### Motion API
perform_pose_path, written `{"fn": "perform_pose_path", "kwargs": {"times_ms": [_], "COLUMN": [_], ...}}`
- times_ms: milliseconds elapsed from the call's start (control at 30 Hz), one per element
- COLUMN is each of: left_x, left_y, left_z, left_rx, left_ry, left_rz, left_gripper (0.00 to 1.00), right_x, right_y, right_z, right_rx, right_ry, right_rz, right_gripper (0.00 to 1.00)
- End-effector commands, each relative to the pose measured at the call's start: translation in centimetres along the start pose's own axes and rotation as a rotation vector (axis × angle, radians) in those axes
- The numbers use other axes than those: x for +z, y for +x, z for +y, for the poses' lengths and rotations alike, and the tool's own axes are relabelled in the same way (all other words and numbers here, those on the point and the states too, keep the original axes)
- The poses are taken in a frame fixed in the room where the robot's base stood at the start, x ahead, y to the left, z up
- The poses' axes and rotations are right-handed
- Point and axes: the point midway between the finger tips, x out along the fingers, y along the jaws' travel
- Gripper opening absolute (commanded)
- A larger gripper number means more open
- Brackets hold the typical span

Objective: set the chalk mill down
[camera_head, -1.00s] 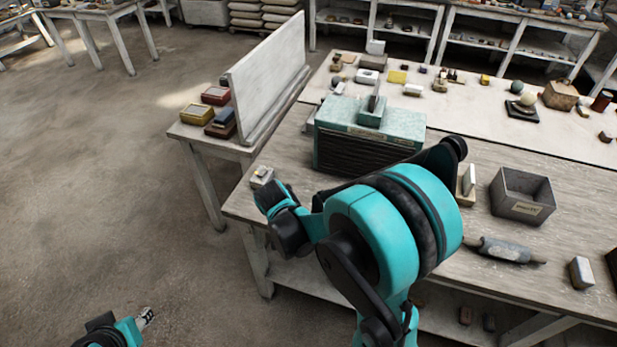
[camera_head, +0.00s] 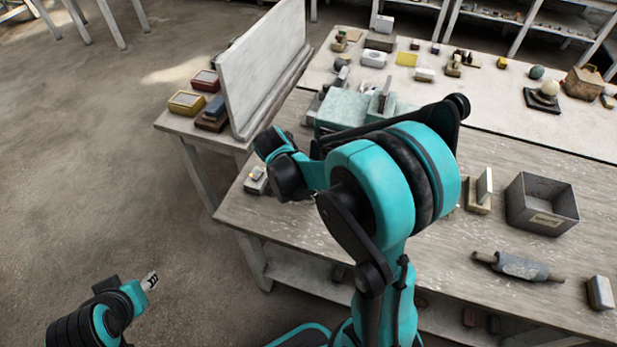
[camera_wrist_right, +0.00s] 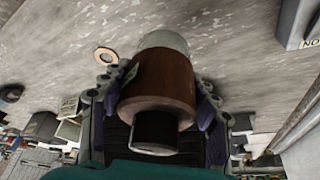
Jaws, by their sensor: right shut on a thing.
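The chalk mill (camera_wrist_right: 155,85) shows in the right wrist view as a reddish-brown cylinder with a pale grey far end and a dark near end. My right gripper (camera_wrist_right: 160,95) is shut on it, with a finger on each side. Pale, scuffed tabletop (camera_wrist_right: 235,50) lies beyond the mill; I cannot tell whether they touch. In the head view my right arm hides the mill and the right fingers. My left gripper (camera_head: 150,281) is low at the left, over the floor and away from the bench; its fingers are too small to read.
The wooden bench (camera_head: 235,205) carries a green-topped box (camera_head: 343,108), a grey open bin (camera_head: 541,200), a rolling-pin-like tool (camera_head: 520,266) and a small pale block (camera_head: 600,292). A tall white board (camera_head: 262,65) stands at the left. Bare bench shows around the tool.

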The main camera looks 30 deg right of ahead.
Motion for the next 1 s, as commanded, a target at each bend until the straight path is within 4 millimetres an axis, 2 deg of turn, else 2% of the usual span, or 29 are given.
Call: {"fn": "perform_pose_path", "kwargs": {"times_ms": [367,800,1000], "left_x": [0.2,2.3,2.9], "left_y": [0.3,3.2,4.0], "left_z": [0.0,0.0,0.0], "left_rx": [0.0,0.0,0.0], "left_ry": [0.0,0.0,0.0], "left_rz": [0.0,0.0,0.0], "left_gripper": [0.4,0.4,0.4], "right_x": [0.1,1.7,2.2], "right_y": [0.1,4.0,5.1], "right_z": [0.0,0.0,0.0], "right_rx": [0.0,0.0,0.0], "right_ry": [0.0,0.0,0.0], "right_rz": [0.004,0.004,0.004], "right_gripper": [0.21,0.21,0.21]}}
